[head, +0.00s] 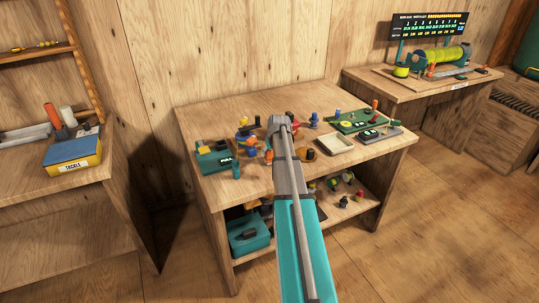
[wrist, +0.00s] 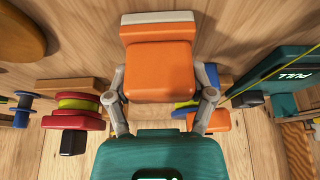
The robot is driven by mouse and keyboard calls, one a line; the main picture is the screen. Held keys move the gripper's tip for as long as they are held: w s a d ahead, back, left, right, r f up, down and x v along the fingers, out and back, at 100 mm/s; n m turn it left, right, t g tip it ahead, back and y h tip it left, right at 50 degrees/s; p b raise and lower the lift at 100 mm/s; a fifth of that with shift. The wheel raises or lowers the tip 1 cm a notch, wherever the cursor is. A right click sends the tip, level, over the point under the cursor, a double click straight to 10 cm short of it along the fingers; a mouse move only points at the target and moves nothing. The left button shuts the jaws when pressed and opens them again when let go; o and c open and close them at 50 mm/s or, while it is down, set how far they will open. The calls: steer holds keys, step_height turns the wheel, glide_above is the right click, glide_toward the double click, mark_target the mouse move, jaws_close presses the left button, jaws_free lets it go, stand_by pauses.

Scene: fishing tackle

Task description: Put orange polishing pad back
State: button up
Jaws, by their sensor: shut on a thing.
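The orange polishing pad (wrist: 160,72), a rounded orange block with a pale grey layer along its top edge, is between the two grey fingers of my gripper (wrist: 162,88) in the wrist view. The fingers are shut on its sides. In the head view my gripper (head: 283,122) is over the middle of the wooden workbench (head: 225,108); the arm hides the pad there. I cannot tell whether the pad touches the bench.
A teal box marked PULL (wrist: 285,68) stands right of the pad in the wrist view. A red and yellow reel (wrist: 75,112) and a blue spool (wrist: 22,108) lie left. A pale tray (head: 335,143) and a green board (head: 362,120) are on the bench's right side.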

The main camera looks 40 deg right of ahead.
steer(key=shift+f, duration=0.15)
steer(key=o, duration=1)
steer(key=shift+c, duration=0.2)
steer(key=shift+r, duration=0.25)
steer(key=p+v, duration=1.1)
steer(key=v, duration=0.1)
steer(key=shift+f, duration=0.1)
stand_by(0.5)
steer(key=shift+a, duration=0.1)
